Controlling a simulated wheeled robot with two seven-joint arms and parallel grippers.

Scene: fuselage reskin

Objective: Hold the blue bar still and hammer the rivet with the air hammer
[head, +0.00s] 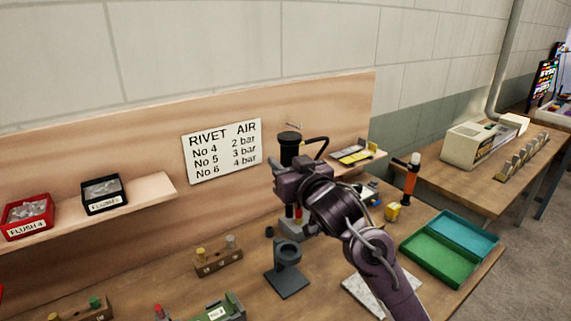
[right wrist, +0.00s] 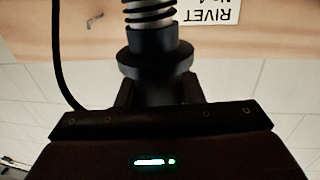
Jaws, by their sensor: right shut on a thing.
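My right gripper (head: 290,172) is raised above the bench, shut on a dark upright cylindrical tool (head: 290,145) with a hose, which looks like the air hammer. In the right wrist view the gripper (right wrist: 160,92) has a jaw on either side of the tool's dark body (right wrist: 155,55), with a coil spring (right wrist: 150,12) beyond a wide collar. I cannot make out the blue bar or the rivet to be hammered. A green piece with a white label (head: 217,313) is cut off at the bottom edge. My left gripper is not in view.
An empty black ring stand (head: 287,280) is on the bench below the tool. Wooden blocks with pegs (head: 217,262) stand to its left. A green and teal tray (head: 440,255) lies right. Shelves hold a red bin (head: 28,215) and a black bin (head: 103,194).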

